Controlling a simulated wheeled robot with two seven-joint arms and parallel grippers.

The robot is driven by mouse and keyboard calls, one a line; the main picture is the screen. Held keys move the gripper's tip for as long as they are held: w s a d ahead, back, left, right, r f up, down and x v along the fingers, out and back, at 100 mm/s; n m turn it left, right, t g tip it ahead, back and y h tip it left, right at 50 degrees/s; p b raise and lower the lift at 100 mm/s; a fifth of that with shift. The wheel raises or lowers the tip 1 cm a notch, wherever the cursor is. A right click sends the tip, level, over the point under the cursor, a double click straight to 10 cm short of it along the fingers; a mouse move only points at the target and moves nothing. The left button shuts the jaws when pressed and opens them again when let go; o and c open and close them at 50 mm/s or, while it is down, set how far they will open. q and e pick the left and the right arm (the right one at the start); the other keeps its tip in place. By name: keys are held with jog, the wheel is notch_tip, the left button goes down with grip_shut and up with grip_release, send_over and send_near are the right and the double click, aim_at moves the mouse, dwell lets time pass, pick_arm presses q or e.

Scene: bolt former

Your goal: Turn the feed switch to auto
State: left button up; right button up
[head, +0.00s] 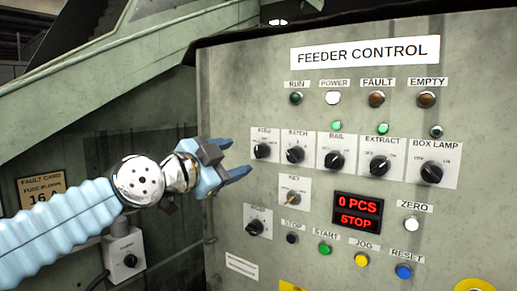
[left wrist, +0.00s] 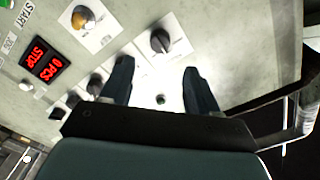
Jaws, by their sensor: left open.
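The feed switch (head: 262,151) is a black rotary knob on a white plate, leftmost in the upper knob row of the feeder control panel (head: 230,90). Its label and pointer direction are too small to read surely. In the left wrist view the feed knob (left wrist: 160,40) shows just beyond the gap between the fingertips. My left gripper (head: 238,158) is open and empty, just left of the switch and apart from the knob. In the left wrist view my left gripper (left wrist: 157,70) shows its two fingers spread. My right gripper is not in view.
The batch knob (head: 298,151) sits close right of the feed switch, and the key switch (head: 292,198) is below it. A red display (head: 358,212) reads 0 PCS, STOP. Several buttons and lamps fill the panel. A grey switch box (head: 124,258) is lower left.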

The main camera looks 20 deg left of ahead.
aim_at(258, 152)
pick_arm(q)
jog(key=x, duration=0.8)
jog(key=shift+w+d+f+p, duration=0.1)
jog(key=shift+w+p, duration=0.25)
jog(key=shift+c, duration=0.4)
jog(key=c, duration=1)
